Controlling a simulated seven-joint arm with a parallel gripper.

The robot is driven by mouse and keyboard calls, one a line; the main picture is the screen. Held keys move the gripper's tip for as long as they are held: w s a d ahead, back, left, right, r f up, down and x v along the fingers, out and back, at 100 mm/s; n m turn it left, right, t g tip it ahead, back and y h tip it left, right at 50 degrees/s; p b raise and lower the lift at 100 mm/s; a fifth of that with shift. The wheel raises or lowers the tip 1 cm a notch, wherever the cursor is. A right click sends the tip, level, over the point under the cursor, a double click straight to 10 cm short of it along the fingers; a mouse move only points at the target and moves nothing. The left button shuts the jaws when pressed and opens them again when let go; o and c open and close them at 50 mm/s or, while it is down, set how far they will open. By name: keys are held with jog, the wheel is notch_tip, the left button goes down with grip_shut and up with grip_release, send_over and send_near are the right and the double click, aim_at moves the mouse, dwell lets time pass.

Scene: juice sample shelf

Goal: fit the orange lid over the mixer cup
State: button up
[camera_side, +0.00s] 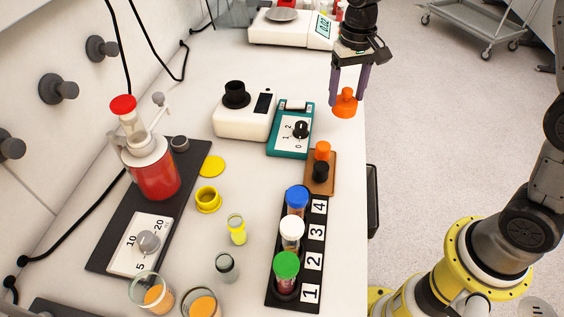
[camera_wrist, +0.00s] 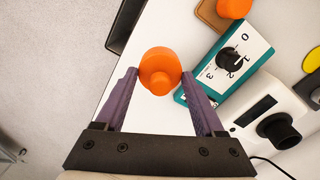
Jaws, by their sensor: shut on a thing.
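My gripper (camera_side: 347,90) is shut on the orange lid (camera_side: 345,103) and holds it above the right edge of the bench. In the wrist view, the orange lid (camera_wrist: 160,70) sits between the two purple fingertips (camera_wrist: 160,78), with its narrower knob facing the camera. A white device (camera_side: 241,119) with a black round cup-like top (camera_side: 236,94) stands to the left of the gripper; I cannot tell for sure that this is the mixer cup. It also shows in the wrist view, where the black top (camera_wrist: 279,131) is at lower right. The lid is apart from it.
A teal dial box (camera_side: 289,136) stands between the white device and the lid. A numbered black rack (camera_side: 311,261) holds capped bottles. A red-filled vessel (camera_side: 152,172) stands at left.

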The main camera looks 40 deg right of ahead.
jog(key=s+a+r+n, duration=0.2)
jog(key=s+a+r, duration=0.2)
jog(key=s+a, duration=0.35)
jog(key=s+a+r+n, duration=0.35)
jog(key=s+a, duration=0.25)
jog(key=a, duration=0.2)
jog(key=shift+m, duration=0.25)
jog(key=w+a+f, duration=0.2)
jog(key=w, duration=0.1)
jog(key=w+a+f, duration=0.2)
jog(key=w+f, duration=0.1)
jog(key=w, duration=0.1)
jog(key=w+a+f, duration=0.3)
jog(key=w, duration=0.1)
jog(key=shift+w+a+f, duration=0.1)
jog(key=shift+f, duration=0.15)
jog(key=shift+w+a+f, duration=0.1)
jog(key=shift+w+f, duration=0.1)
jog(key=shift+f, duration=1.6)
jog(key=shift+f, duration=0.4)
jog(key=o, duration=1.3)
